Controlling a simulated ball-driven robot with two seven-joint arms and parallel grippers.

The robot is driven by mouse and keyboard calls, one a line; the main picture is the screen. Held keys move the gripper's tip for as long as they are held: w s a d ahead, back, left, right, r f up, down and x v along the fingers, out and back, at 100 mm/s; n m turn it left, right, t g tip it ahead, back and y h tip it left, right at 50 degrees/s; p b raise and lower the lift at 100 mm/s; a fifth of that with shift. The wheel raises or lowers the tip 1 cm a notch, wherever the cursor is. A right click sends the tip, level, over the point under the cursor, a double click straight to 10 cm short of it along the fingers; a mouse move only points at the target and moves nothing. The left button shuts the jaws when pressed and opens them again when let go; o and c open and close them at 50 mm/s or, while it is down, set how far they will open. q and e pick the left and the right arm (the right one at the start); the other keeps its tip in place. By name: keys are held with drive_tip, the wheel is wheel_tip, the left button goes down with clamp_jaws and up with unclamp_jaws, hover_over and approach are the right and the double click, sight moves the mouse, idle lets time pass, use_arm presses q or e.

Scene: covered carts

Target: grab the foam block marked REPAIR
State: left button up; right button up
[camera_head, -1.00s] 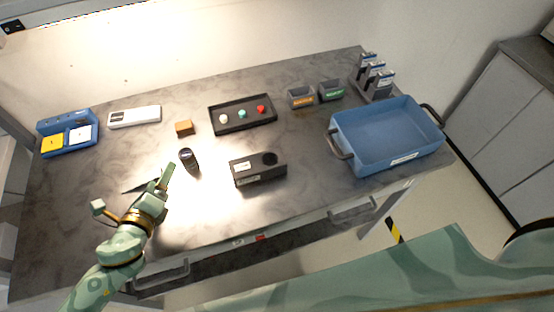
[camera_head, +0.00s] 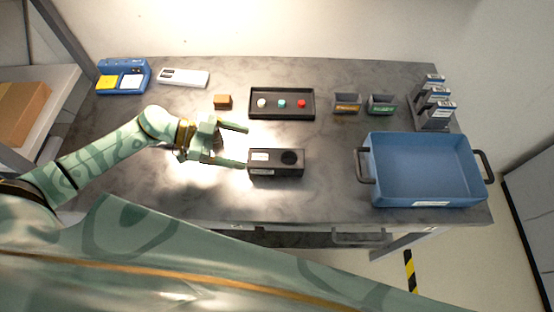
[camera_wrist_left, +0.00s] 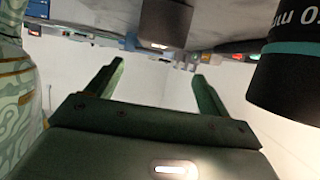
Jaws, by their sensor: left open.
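A small orange-brown block (camera_head: 222,101) lies on the table left of the black tray, in the head view. It looks like the foam block, but no marking on it can be read. My left gripper (camera_head: 244,147) is open, its fingers pointing right, on the near side of the block. Nothing shows between the fingers. The wrist view also shows the open fingers (camera_wrist_left: 156,88). A brownish block-like thing (camera_wrist_left: 165,22) is beyond them there; I cannot tell which object it is. My right gripper is not in view.
A black box (camera_head: 276,163) with a round hole is close to the fingertips. A dark lettered cylinder (camera_wrist_left: 287,80) is beside the gripper. Around are a black tray (camera_head: 282,116) with three coloured knobs, a blue crate (camera_head: 425,168), two small bins (camera_head: 346,103) and a white device (camera_head: 184,78).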

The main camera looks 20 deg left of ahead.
sight(279, 157)
use_arm(q)
drive_tip(key=x, duration=0.9)
drive_tip(key=shift+s+d+f, duration=0.1)
drive_tip(key=shift+s+d, duration=0.1)
drive_tip(key=shift+d, duration=0.15)
drive_tip(key=shift+a, duration=0.1)
drive_tip(key=c, duration=1.1)
